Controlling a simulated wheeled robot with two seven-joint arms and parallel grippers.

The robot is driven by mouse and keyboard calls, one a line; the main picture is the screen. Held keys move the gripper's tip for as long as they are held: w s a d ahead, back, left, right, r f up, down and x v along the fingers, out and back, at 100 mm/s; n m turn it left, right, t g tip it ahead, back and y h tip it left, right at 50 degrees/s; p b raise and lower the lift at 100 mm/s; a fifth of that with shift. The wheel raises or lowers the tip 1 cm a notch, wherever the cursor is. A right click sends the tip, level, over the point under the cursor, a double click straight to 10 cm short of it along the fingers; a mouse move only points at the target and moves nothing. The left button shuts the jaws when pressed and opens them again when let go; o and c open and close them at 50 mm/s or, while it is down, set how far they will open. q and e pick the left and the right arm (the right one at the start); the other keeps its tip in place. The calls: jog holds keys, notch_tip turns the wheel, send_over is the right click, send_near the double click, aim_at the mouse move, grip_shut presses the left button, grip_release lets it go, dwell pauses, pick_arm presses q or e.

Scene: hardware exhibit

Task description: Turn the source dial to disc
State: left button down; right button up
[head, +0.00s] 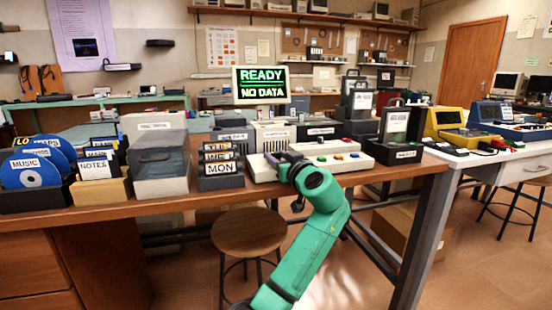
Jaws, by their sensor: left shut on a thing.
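A cream control console (343,162) with several coloured buttons lies on the wooden desk. My left gripper (277,162) reaches in over the left part of this console, its green arm rising from the bottom of the view. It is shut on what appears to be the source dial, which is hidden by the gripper. The dial's pointer and its markings cannot be read. A monitor (261,86) behind the console shows "READY" and "NO DATA" in green. My right gripper is not in view.
Left of the console stand a black card box (221,183) marked "MON", a grey disk box (160,183), a tray with notes cards (97,192) and blue discs (30,171). Black drive units (394,151) stand to the right. A round stool (248,232) is before the desk.

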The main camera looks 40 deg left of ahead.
pick_arm(q)
jog(key=shift+n+g, duration=0.3)
jog(key=shift+g, duration=0.1)
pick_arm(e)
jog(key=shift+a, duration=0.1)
pick_arm(q)
jog(key=shift+c, duration=2)
grip_release()
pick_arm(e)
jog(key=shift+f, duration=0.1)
pick_arm(q)
jog(key=shift+d, duration=0.1)
jog(key=v, duration=1.4)
jog(key=shift+d+f+p, duration=0.25)
jog(key=shift+f+p, duration=0.05)
jog(key=shift+p, duration=0.1)
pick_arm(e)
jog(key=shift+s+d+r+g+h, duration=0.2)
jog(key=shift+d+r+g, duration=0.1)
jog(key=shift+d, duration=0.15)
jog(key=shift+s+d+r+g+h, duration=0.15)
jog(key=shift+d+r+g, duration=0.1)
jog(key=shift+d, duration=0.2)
